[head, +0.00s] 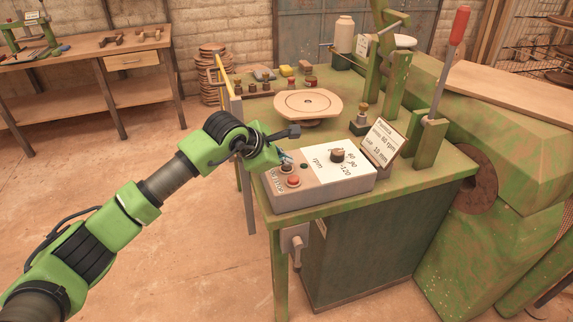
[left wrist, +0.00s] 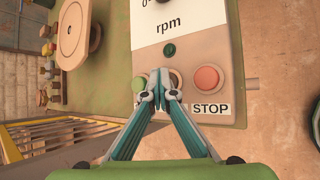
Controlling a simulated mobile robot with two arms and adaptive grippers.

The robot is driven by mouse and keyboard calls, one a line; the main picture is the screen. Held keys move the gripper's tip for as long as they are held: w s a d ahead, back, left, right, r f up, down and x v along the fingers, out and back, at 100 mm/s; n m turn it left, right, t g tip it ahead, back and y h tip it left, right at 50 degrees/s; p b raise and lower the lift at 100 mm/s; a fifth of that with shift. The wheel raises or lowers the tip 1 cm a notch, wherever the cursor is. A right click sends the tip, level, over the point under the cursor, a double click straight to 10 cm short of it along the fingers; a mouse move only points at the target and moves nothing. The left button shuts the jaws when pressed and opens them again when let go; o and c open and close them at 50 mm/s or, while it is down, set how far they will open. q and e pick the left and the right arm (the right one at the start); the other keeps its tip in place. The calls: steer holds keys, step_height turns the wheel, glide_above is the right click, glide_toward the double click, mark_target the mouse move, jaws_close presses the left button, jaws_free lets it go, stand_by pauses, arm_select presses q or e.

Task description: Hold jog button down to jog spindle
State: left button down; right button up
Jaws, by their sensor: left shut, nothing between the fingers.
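The control box (head: 325,178) sits on the green table, with an rpm dial (head: 337,155) on its top. It also shows in the left wrist view (left wrist: 160,22). My left gripper (head: 285,158) is shut and empty over the box's near-left end. In the left wrist view its fingertips (left wrist: 160,79) lie over a round button (left wrist: 176,77), mostly hidden; its label is hidden, and I cannot tell whether they touch it. The red STOP button (left wrist: 207,78) is to their right, and a dark green button or lamp (left wrist: 169,50) is above them. My right gripper is not in view.
A round turntable (head: 308,103) stands behind the box. A sign (head: 383,142) and a red-handled lever (head: 459,25) stand to the right. A yellow rail (left wrist: 55,135) runs along the table's left side. Open floor lies at the left.

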mark_target(285, 168)
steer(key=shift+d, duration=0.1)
arm_select(q)
steer(key=shift+r+p, duration=0.3)
steer(key=shift+r, duration=0.6)
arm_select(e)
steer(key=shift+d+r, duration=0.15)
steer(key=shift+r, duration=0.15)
arm_select(q)
steer(key=shift+r+p, duration=1)
steer(key=shift+r, duration=1.55)
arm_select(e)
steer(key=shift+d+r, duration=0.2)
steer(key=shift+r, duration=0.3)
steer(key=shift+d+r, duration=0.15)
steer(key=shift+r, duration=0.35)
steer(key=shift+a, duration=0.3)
